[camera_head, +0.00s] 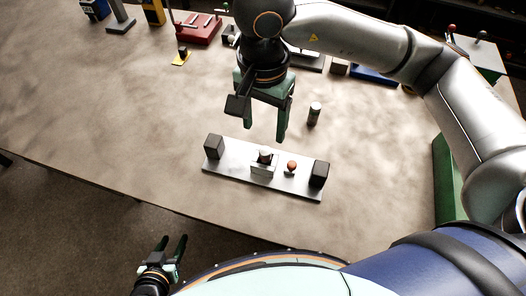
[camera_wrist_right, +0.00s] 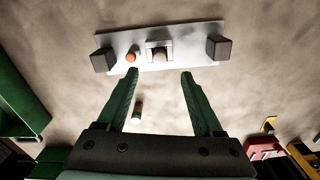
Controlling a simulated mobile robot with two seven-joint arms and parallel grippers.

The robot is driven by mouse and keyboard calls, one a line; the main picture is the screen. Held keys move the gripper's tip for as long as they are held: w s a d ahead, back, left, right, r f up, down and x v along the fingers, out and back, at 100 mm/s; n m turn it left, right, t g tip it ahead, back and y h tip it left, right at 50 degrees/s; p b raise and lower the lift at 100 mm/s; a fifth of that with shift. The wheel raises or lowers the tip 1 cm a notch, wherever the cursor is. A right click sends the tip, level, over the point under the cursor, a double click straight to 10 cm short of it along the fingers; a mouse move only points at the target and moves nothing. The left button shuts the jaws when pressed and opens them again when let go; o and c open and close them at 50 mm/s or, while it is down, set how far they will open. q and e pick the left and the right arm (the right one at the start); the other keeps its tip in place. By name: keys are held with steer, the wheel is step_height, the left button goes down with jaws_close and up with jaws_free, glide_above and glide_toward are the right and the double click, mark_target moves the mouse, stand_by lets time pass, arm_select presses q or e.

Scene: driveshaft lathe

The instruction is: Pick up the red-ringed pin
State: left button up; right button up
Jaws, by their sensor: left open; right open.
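A short light-topped pin (camera_head: 265,154) sits at a small grey block (camera_head: 262,171) on a pale plate (camera_head: 232,180); both also show in the wrist view, the pin (camera_wrist_right: 160,56) in front of the block. A dark cylinder with a pale top (camera_head: 314,107) stands alone behind the plate. I cannot make out a red ring on either. My right gripper (camera_head: 264,128) is open and empty above the table, just behind the plate. In the wrist view its fingertips (camera_wrist_right: 160,74) straddle the line to the block. My left gripper (camera_head: 174,241) is open and empty, low near the table's front edge.
Dark blocks (camera_head: 214,146) (camera_head: 319,174) stand at the plate's ends. An orange ball (camera_head: 291,166) sits right of the grey block. A red fixture (camera_head: 199,30) and a yellow-based piece (camera_head: 181,57) are at the back left. The table's left side is clear.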

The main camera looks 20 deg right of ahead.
glide_above(265, 151)
steer(key=f, duration=0.4)
steer(key=shift+s+a+f, duration=0.2)
steer(key=shift+s+f, duration=0.05)
steer(key=shift+f, duration=0.15)
steer(key=shift+w+d+f+p, duration=0.1)
steer(key=shift+w+f+p, duration=0.1)
steer(key=shift+f, duration=1.1)
steer(key=shift+w+d+f+p, duration=0.1)
steer(key=shift+f+p, duration=0.05)
steer(key=shift+f, duration=1.15)
jaws_close()
